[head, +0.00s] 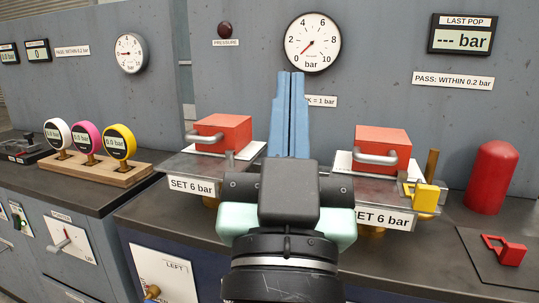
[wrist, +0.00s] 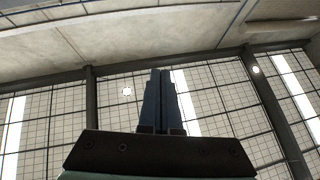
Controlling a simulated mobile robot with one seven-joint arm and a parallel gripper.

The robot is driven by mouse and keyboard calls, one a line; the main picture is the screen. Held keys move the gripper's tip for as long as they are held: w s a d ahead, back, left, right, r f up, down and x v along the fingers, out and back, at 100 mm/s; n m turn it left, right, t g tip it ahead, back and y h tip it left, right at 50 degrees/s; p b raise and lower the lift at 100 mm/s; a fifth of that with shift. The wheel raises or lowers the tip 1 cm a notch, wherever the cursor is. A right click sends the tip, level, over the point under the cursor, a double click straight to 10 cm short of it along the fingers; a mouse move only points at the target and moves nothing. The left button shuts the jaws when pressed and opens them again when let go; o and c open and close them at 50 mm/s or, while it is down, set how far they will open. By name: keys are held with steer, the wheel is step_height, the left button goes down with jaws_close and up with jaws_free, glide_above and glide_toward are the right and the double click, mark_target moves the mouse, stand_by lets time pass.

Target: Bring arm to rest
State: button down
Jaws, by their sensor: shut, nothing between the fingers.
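My gripper (head: 291,76) stands upright in the middle of the head view, its two blue fingers pressed together and empty. It is raised in front of the grey panel, between two red blocks with metal handles. The wrist view shows the closed fingers (wrist: 162,74) pointing toward a ceiling and gridded windows, with nothing between them. My wrist hides part of the bench and part of a small sign behind it.
The left red block (head: 224,130) and right red block (head: 383,143) sit on metal plates marked SET 6 bar. A red cylinder (head: 492,178), a yellow clip (head: 425,195) and a red piece (head: 505,250) are to the right. Several round gauges stand on a wooden stand (head: 100,177) at left.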

steer(key=s+a+r+n+t+y, duration=0.1)
steer(key=s+a+r+t+y, duration=0.1)
steer(key=s+r, duration=0.45)
step_height(320, 180, up, 28)
steer(key=w+p, duration=0.1)
steer(key=p, duration=2.6)
steer(key=shift+w, duration=0.35)
